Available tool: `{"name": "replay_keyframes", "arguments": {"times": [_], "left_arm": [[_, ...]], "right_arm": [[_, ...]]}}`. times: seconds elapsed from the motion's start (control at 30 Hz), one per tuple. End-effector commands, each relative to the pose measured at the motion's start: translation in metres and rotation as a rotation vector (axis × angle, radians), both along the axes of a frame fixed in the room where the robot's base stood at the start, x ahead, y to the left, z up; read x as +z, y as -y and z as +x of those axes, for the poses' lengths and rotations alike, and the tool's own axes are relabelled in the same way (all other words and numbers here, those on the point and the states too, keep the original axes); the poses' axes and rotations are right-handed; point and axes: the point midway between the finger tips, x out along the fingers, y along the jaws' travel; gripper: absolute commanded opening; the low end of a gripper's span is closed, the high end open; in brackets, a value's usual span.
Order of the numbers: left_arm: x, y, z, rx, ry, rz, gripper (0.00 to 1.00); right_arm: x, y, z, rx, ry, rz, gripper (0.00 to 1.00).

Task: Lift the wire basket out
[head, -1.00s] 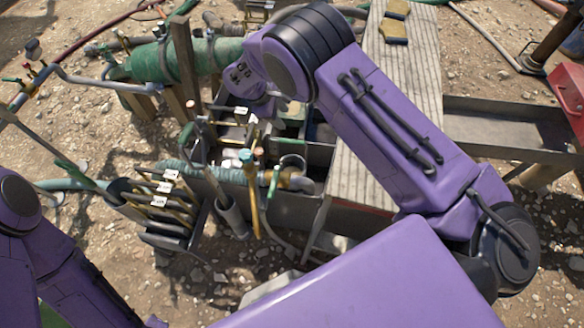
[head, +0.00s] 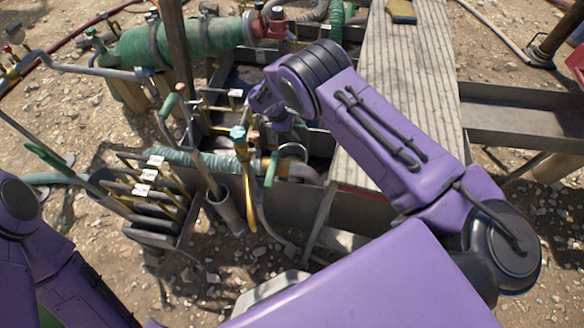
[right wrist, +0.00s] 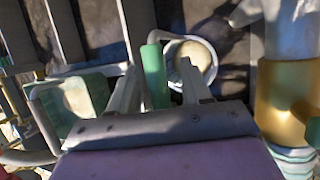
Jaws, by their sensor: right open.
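I cannot pick out the wire basket with certainty. In the right wrist view a round, pale-centred item with a thin rim (right wrist: 196,62) lies just beyond my fingers, and a green grip (right wrist: 154,72) stands next to it. My right gripper (right wrist: 160,88) is open, with its two fingers apart and the green grip showing between them; I cannot tell whether they touch it. In the head view my right gripper (head: 262,114) is over the tank (head: 345,205), partly hidden by its own wrist. My left arm is at the lower left; its gripper is out of view.
A plank walkway (head: 415,80) lies right of the opening. A rack of handled plates (head: 150,205) stands at left. A green cylinder (head: 170,45) lies behind. An upright pipe with a teal top (head: 238,133) is close to my right gripper. The wrist view shows a brass fitting (right wrist: 285,100) at right.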

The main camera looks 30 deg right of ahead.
Motion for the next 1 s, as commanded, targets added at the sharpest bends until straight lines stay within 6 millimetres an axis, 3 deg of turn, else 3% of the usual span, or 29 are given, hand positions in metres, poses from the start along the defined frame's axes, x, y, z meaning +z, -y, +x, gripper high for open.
{"name": "replay_keyframes", "arguments": {"times": [0.2, 0.33, 0.37, 1.0], "left_arm": [[0.0001, 0.0000, -0.0002, 0.000, 0.000, 0.000, 0.43], [0.0000, 0.0000, -0.0001, 0.000, 0.000, 0.000, 0.43], [0.0000, 0.0000, -0.0001, 0.000, 0.000, 0.000, 0.43], [0.0000, 0.0000, -0.0001, 0.000, 0.000, 0.000, 0.43]], "right_arm": [[-0.0005, 0.0006, 0.0005, 0.001, 0.002, -0.001, 0.48], [-0.0005, 0.0005, 0.0004, 0.001, 0.001, 0.000, 0.06], [-0.0005, 0.0005, 0.0004, 0.001, 0.001, 0.000, 0.00], [-0.0004, 0.0005, 0.0004, 0.001, 0.000, -0.001, 0.00]]}}
